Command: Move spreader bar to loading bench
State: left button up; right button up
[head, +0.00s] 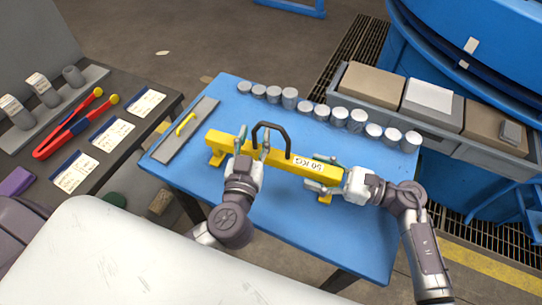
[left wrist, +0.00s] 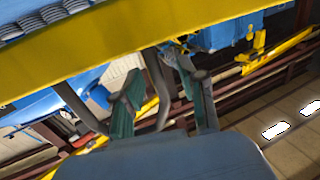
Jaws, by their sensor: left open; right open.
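The yellow spreader bar (head: 226,143) lies across the blue-topped table (head: 290,232). It has a dark looped handle (head: 271,125), a "50 KG" label and yellow feet near its ends. My left gripper (head: 258,146) is open at the left leg of the handle. In the left wrist view its fingers (left wrist: 163,105) stand apart with a dark handle part between them, and the yellow bar (left wrist: 110,40) crosses above. My right gripper (head: 319,173) is open at the bar's right end, one finger on each side. I cannot tell whether its fingers touch the bar.
Several grey cylinders (head: 339,117) line the table's far edge. A grey plate (head: 174,145) with a yellow handle lies at its left. A dark bench (head: 103,85) with red tongs (head: 70,130) and cards stands left. A grey bench with boxes (head: 372,83) stands back right, beside blue machinery.

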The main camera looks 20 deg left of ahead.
pick_arm(q)
jog(key=c, duration=0.8)
pick_arm(e)
jog(key=c, duration=0.8)
pick_arm(q)
grip_shut()
pick_arm(e)
grip_shut()
